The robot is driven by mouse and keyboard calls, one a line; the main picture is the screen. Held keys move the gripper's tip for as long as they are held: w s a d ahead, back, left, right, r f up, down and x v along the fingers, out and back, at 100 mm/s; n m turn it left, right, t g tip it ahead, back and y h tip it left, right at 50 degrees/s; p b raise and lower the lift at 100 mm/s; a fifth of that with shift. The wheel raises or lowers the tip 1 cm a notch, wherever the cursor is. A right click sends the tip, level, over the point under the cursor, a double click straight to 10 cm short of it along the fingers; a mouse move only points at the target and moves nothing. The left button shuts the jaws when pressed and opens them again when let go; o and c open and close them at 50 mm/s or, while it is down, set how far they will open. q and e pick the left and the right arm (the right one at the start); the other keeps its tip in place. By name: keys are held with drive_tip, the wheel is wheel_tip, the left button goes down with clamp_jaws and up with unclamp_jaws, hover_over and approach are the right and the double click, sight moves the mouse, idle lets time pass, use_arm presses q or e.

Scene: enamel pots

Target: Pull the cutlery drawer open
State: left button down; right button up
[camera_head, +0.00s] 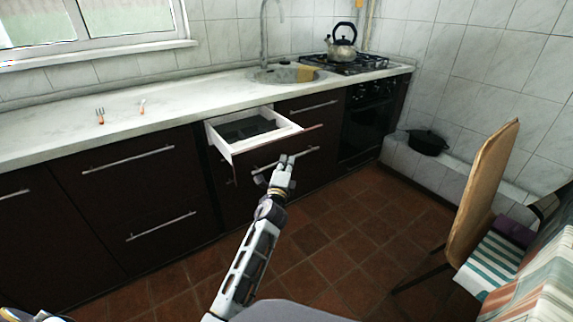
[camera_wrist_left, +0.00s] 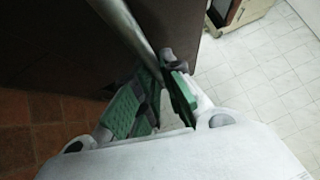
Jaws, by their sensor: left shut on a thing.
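The cutlery drawer (camera_head: 226,147) is pulled partway out from under the counter, and a dark tray (camera_head: 250,129) shows inside its white walls. Its dark front carries a metal bar handle (camera_head: 306,153). My left gripper (camera_head: 285,162) is at this handle, in front of the drawer. In the left wrist view the handle bar (camera_wrist_left: 136,36) runs in between the green finger pads of the left gripper (camera_wrist_left: 162,88), which is shut on it. The fingers hide part of the bar.
A fork (camera_head: 100,116) and another orange-handled piece (camera_head: 142,106) lie on the white counter (camera_head: 60,128). A kettle (camera_head: 342,48) stands on the stove. The tiled floor (camera_head: 330,235) before the cabinets is clear.

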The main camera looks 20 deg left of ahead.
use_arm(q)
drive_tip(key=shift+s+d, duration=0.2)
idle(0.3)
drive_tip(key=c, duration=1.5)
unclamp_jaws()
drive_tip(key=shift+r, duration=0.15)
